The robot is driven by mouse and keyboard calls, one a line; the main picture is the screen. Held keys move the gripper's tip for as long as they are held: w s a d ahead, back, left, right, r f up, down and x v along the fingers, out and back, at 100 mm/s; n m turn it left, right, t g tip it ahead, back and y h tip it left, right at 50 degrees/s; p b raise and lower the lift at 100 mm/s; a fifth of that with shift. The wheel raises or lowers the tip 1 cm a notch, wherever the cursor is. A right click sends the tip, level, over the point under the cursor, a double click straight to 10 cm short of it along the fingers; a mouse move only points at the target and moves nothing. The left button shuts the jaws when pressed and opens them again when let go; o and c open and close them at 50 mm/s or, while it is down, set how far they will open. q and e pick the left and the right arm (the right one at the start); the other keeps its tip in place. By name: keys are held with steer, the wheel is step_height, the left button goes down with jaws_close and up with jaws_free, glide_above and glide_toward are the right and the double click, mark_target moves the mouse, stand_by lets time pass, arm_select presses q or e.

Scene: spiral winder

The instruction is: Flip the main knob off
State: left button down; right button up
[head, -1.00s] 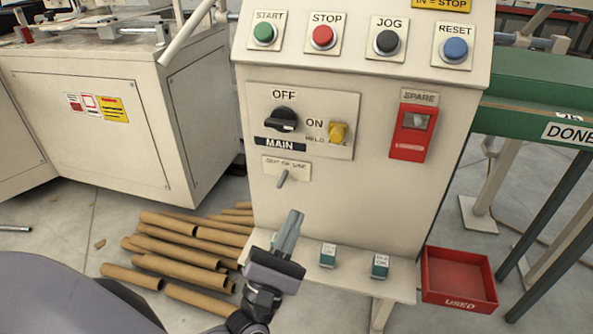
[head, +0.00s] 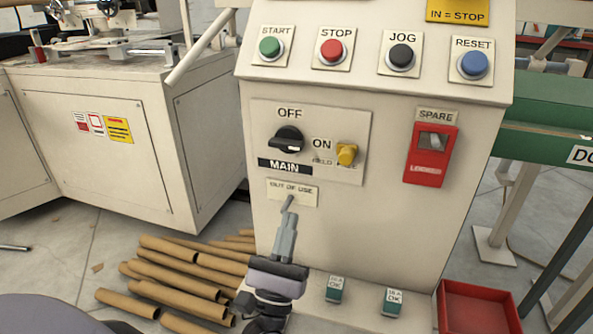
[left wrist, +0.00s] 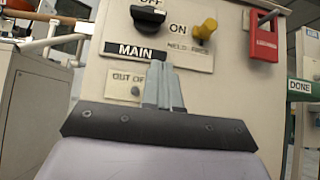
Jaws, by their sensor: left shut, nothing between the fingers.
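The black main knob (head: 288,140) sits on a panel plate between the OFF label above it and the MAIN label (head: 285,167) below it. Its pointer end faces right, toward the ON label. It also shows in the left wrist view (left wrist: 148,17). My left gripper (head: 288,222) is shut and empty. It is below the knob, in front of the panel near the OUT OF USE label, and apart from the knob. In the left wrist view its closed fingers (left wrist: 162,85) point up toward the MAIN label. My right gripper is not in view.
A yellow knob (head: 347,154) is right of the main knob. A small grey lever (head: 288,203) is just above my fingertips. START, STOP, JOG and RESET buttons line the top. A red SPARE unit (head: 431,154) is at right. Cardboard tubes (head: 185,270) lie on the floor.

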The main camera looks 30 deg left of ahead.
mark_target(302, 148)
arm_select(q)
steer(key=w+r, duration=0.1)
steer(key=r, duration=0.2)
steer(key=w+r, duration=0.2)
steer(key=r, duration=0.1)
steer(key=w+a+r, duration=0.1)
steer(key=r, duration=0.1)
steer(key=shift+w+a+r+p, duration=0.1)
steer(key=shift+w+r+p, duration=0.2)
steer(key=shift+r+p, duration=0.1)
steer(key=shift+n, duration=0.4)
steer(key=shift+n+y, duration=0.4)
steer(key=shift+y, duration=0.2)
